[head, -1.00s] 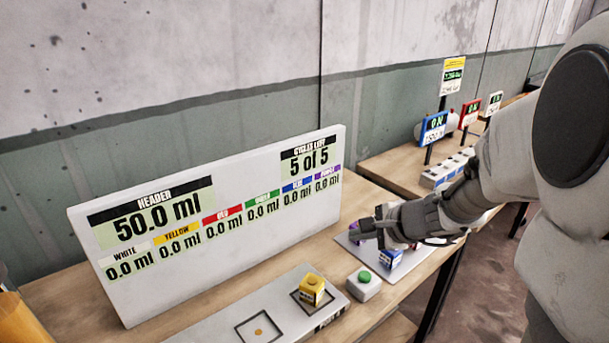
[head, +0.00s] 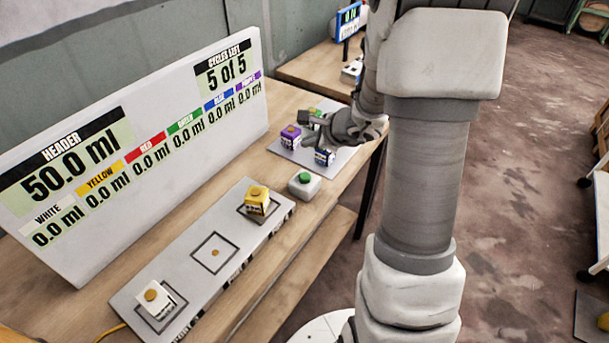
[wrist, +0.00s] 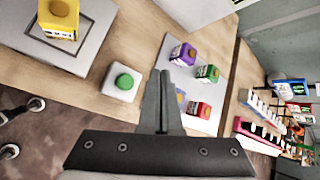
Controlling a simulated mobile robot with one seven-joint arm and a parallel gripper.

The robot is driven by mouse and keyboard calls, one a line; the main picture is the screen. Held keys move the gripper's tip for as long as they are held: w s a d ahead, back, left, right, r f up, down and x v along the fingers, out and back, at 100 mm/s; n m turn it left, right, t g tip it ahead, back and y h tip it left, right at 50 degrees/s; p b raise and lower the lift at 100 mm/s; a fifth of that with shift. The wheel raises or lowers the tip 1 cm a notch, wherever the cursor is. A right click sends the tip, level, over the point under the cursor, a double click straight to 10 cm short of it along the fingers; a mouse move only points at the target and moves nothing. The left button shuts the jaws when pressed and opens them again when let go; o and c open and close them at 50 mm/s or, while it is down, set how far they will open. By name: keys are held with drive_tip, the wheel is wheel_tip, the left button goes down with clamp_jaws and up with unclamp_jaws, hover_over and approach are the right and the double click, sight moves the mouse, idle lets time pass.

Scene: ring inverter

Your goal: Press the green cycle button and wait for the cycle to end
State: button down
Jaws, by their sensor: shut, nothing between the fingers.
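The green cycle button (head: 304,178) sits on a small white box on the bench; it also shows in the wrist view (wrist: 125,81), left of the fingers. My gripper (head: 310,138) is shut and empty, above the small tray behind the button and apart from the button. Its closed fingers (wrist: 160,75) point into the wrist view. The display board (head: 150,150) reads header 50.0 ml, cycles left 5 of 5, and 0.0 ml for every colour.
A long grey plate (head: 185,268) holds a yellow block (head: 257,200) and a white block (head: 156,299); its middle square is empty. The small tray (head: 285,152) holds purple (head: 290,137), blue (head: 325,156), green (wrist: 208,73) and red (wrist: 200,108) blocks.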

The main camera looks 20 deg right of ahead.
drive_tip(key=b, duration=0.6)
hover_over(308, 178)
wheel_tip(308, 178, down, 7)
drive_tip(key=shift+w+d+f, duration=0.1)
drive_tip(key=shift+f, duration=0.05)
drive_tip(key=shift+f+b, duration=0.7)
drive_tip(key=shift+b, duration=0.05)
idle(1.0)
drive_tip(key=shift+f+b, duration=0.45)
drive_tip(key=shift+b, duration=0.2)
drive_tip(key=shift+f+b, duration=0.5)
drive_tip(key=shift+b, duration=0.15)
idle(0.6)
drive_tip(key=shift+r, duration=0.15)
drive_tip(key=shift+r+p, duration=0.65)
drive_tip(key=shift+r, duration=0.15)
drive_tip(key=shift+r+p, duration=1.85)
drive_tip(key=shift+r, duration=0.65)
